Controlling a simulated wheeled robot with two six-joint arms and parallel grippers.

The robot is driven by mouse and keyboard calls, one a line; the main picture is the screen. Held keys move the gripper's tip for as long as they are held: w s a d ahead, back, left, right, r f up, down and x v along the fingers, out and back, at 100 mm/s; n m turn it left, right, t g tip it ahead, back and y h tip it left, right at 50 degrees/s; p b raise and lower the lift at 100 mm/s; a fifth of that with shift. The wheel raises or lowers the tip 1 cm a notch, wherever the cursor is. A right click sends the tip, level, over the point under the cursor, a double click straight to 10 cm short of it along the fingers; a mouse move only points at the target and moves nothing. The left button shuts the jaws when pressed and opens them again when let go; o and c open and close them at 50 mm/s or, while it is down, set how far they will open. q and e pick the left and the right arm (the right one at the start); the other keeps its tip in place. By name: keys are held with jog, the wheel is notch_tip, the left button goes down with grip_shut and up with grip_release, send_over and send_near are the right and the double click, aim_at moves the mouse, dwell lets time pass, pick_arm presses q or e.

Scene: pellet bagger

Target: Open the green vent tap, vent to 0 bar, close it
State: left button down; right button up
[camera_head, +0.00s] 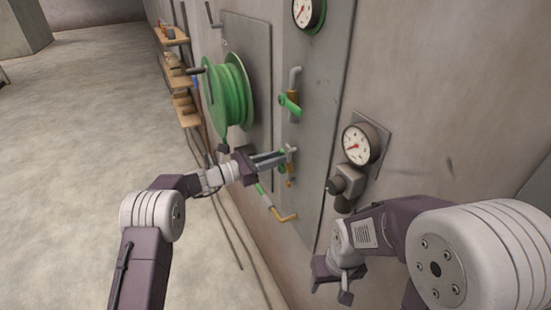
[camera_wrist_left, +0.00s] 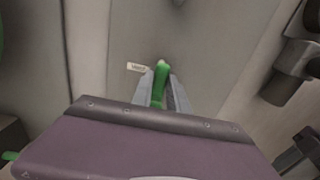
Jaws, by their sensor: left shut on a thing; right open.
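The green vent tap (camera_wrist_left: 160,82) is between the fingers of my left gripper (camera_wrist_left: 166,92) in the left wrist view. A small white label (camera_wrist_left: 137,67) is beside it. In the head view my left gripper (camera_head: 282,157) is shut on the tap's handle at the grey wall panel, and the fingers hide most of the handle. A gauge (camera_head: 360,143) with a white face and red needle is to the right of the tap; its reading is too small to tell. My right gripper (camera_head: 333,287) is open and empty, low in front of the wall.
Another green-handled valve (camera_head: 290,104) is above the tap on the panel. A green hose reel (camera_head: 229,92) is to the left, and a second gauge (camera_head: 307,12) is at the top. A grey fitting (camera_head: 347,184) projects below the right gauge. Floor (camera_head: 80,130) at left is clear.

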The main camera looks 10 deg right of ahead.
pick_arm(q)
jog(key=c, duration=1.3)
grip_release()
jog(key=shift+f, duration=0.3)
jog(key=shift+a+r, duration=0.1)
jog(key=b+v, duration=0.3)
jog(key=v, duration=0.6)
